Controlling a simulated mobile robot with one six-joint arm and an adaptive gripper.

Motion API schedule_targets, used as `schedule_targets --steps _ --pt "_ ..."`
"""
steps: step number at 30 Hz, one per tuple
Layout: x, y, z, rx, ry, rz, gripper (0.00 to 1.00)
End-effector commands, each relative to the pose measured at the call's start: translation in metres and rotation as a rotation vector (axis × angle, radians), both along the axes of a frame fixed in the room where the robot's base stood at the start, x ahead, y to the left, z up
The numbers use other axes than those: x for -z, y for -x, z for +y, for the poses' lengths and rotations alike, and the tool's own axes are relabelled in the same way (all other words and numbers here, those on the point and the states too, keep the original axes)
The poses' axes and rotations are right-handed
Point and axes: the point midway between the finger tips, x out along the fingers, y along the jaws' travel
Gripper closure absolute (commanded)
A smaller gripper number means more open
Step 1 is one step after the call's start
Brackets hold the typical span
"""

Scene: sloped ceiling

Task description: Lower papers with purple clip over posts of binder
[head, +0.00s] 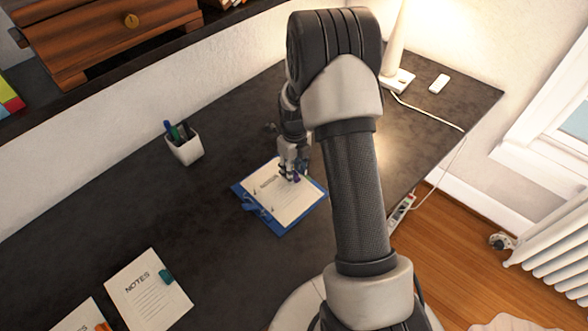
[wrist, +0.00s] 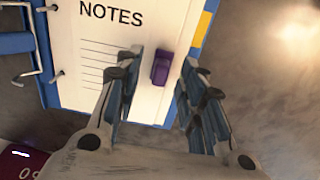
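The papers (head: 284,200) headed NOTES lie on the open blue binder (head: 281,232) on the dark desk. In the wrist view the papers (wrist: 110,45) fill the upper middle. The purple clip (wrist: 161,66) sits on their right part. Metal posts (wrist: 50,78) of the binder show at the papers' left edge; I cannot tell whether they pass through the holes. My gripper (wrist: 162,72) is open, its fingers apart on both sides of the clip with gaps between. In the head view my gripper (head: 292,174) is just over the papers, partly hiding the clip.
A white pen cup (head: 185,147) stands behind the binder at left. Papers with a teal clip (head: 148,292) and others with an orange clip (head: 80,318) lie at front left. A lamp base (head: 398,80) stands at the back right. The desk between is mostly clear.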

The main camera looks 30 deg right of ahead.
Motion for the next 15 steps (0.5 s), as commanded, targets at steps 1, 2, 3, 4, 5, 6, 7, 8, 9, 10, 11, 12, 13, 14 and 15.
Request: schedule_targets --steps 1,2,3,4,5,6,7,8,9,10,11,12,13,14,15 --pt "0.000 0.000 0.000 0.000 0.000 0.000 0.64" --pt "0.000 0.000 0.000 0.000 0.000 0.000 0.64" --pt "0.000 0.000 0.000 0.000 0.000 0.000 0.64" --pt "0.000 0.000 0.000 0.000 0.000 0.000 0.64" --pt "0.000 0.000 0.000 0.000 0.000 0.000 0.64" --pt "-0.001 0.000 0.000 0.000 0.000 0.000 0.64" --pt "-0.002 0.000 0.000 0.000 0.000 0.000 0.64" --pt "-0.004 0.000 0.000 0.000 0.000 -0.001 0.64" --pt "-0.008 0.000 0.000 0.000 0.000 -0.001 0.64" --pt "-0.012 -0.001 0.000 0.000 0.001 -0.001 0.64" --pt "-0.017 -0.001 -0.001 0.000 0.001 -0.003 0.64" --pt "-0.024 -0.001 -0.001 0.000 0.001 -0.003 0.64" --pt "-0.030 -0.001 -0.001 0.000 0.001 -0.003 0.64" --pt "-0.037 -0.002 -0.001 0.000 0.002 -0.006 0.64" --pt "-0.045 -0.001 -0.001 0.000 0.002 -0.005 0.64"
